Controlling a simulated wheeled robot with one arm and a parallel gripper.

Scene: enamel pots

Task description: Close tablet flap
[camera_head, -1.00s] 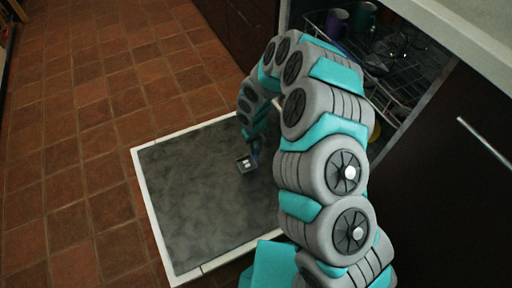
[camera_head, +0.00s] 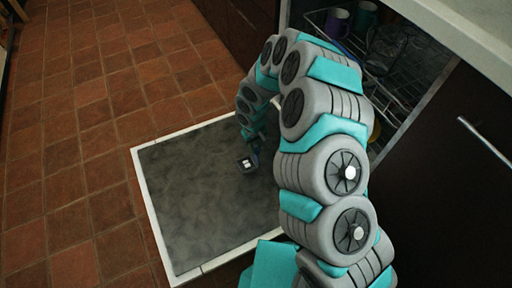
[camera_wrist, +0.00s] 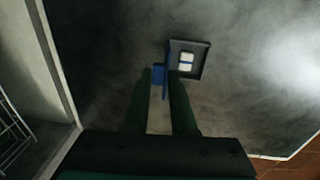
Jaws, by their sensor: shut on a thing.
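The tablet compartment (camera_head: 247,164) is a small dark square box with a pale tablet in it, on the inner face of the lowered dishwasher door. In the wrist view the compartment (camera_wrist: 203,61) is uncovered, with the pale tablet (camera_wrist: 186,62) showing. The blue flap (camera_wrist: 158,74) stands up from the compartment's left edge. My gripper (camera_wrist: 160,80) is shut on the blue flap, one finger on each side of it. In the head view my gripper (camera_head: 254,150) is just behind the compartment, and its fingers are hard to make out.
The dishwasher door (camera_head: 195,215) lies open and flat, with a white rim and bare grey surface. A rack with a purple mug (camera_head: 337,22), a green mug (camera_head: 366,14) and glassware (camera_head: 388,46) is behind my arm. A dark cabinet (camera_head: 450,190) stands at right.

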